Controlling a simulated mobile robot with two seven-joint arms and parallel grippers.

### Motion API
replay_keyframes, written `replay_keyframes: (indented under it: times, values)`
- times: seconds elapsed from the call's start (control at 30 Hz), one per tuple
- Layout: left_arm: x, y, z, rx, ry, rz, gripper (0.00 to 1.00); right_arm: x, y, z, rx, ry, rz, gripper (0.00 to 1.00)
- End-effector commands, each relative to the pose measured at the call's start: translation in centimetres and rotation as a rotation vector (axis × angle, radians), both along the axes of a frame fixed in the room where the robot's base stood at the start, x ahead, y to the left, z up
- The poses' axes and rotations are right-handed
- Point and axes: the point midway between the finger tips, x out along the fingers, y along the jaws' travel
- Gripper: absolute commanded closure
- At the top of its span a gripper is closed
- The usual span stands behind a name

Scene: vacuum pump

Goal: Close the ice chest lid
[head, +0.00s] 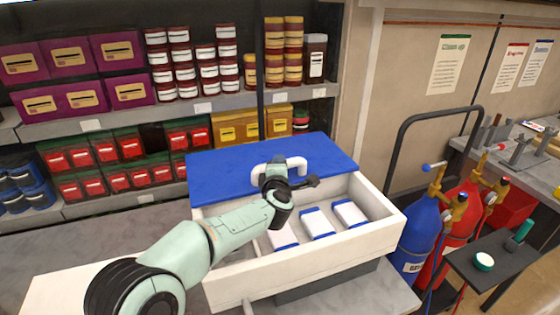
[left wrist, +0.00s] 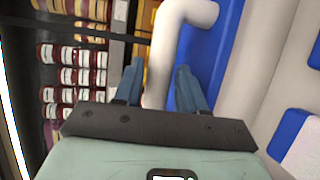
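The white ice chest (head: 330,258) stands on the counter with its top open. Its blue lid (head: 225,172) is raised and leans back at the rear, with a white bar handle (head: 295,164) on it. My left gripper (head: 295,174) is at the handle. In the left wrist view, the white handle (left wrist: 172,45) runs between the two fingers of my left gripper (left wrist: 160,80). The fingers look apart, with blue lid (left wrist: 207,65) showing past the handle; firm contact cannot be made out. My right gripper is out of view.
White packs with blue edges (head: 316,222) lie inside the chest. Shelves of jars and boxes (head: 180,60) stand behind. Blue (head: 418,235) and red (head: 458,210) gas cylinders on a cart stand to the right.

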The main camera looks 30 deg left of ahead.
Motion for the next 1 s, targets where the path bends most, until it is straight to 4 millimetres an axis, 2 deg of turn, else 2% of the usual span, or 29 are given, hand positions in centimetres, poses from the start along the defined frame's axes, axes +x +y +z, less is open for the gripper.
replay_keyframes:
  times: [0.1, 0.2, 0.57, 0.6, 0.67, 0.7, 0.73, 1.0]
  values:
    - [1.7, 0.9, -0.2, 0.001, -0.001, 0.002, 0.60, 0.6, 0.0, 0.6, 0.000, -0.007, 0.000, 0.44]
    - [2.5, 1.2, -0.4, 0.000, -0.001, 0.000, 0.60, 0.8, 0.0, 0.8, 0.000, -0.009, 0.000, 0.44]
    - [3.0, 1.5, -0.6, -0.001, 0.000, 0.000, 0.60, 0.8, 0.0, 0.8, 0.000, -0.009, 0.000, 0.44]
    - [3.0, 1.5, -0.6, -0.001, 0.000, 0.000, 0.63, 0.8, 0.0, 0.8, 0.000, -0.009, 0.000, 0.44]
    - [3.0, 1.5, -0.6, -0.001, 0.000, 0.000, 0.83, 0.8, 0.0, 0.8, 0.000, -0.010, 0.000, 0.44]
    - [3.0, 1.5, -0.6, -0.001, 0.000, 0.000, 0.96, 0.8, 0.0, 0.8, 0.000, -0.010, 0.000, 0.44]
    - [3.0, 1.5, -0.6, -0.001, 0.000, 0.000, 1.00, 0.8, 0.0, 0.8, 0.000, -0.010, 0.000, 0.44]
    - [2.4, 0.8, -0.7, -0.001, -0.001, -0.003, 1.00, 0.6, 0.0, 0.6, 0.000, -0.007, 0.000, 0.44]
